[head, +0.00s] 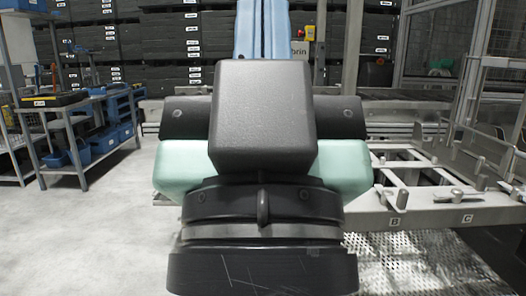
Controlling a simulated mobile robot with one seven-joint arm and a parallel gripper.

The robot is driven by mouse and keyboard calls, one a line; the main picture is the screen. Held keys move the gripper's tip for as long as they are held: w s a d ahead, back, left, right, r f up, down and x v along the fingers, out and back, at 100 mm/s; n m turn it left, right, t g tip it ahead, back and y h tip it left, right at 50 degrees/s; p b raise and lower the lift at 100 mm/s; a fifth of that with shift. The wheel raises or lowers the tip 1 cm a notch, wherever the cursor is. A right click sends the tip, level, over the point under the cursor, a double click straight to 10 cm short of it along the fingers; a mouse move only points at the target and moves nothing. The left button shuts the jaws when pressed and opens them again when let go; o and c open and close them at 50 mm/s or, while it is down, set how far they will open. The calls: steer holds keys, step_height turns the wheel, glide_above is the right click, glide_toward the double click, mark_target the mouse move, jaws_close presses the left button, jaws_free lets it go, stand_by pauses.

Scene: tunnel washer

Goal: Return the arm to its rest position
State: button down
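My own arm (262,115) fills the middle of the head view. A dark grey block-shaped link stands above dark round joint rings. Pale green surfaces (345,170) show on both sides of it; I cannot tell if they belong to my arm. My gripper is not in view, so I cannot see its fingers or whether it holds anything. The arm hides what lies directly behind it.
At left stands a metal shelf (78,113) with blue bins (58,158) and tools. At right is a metal frame (430,215) with plates marked B and C, beside a fenced cage (430,45). Dark racks (160,45) line the back. The left floor (95,240) is clear.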

step_height(320, 180, up, 36)
steer(key=p, duration=3.3)
steer(key=shift+w+f, duration=0.15)
steer(key=shift+f, duration=0.05)
steer(key=shift+d, duration=0.1)
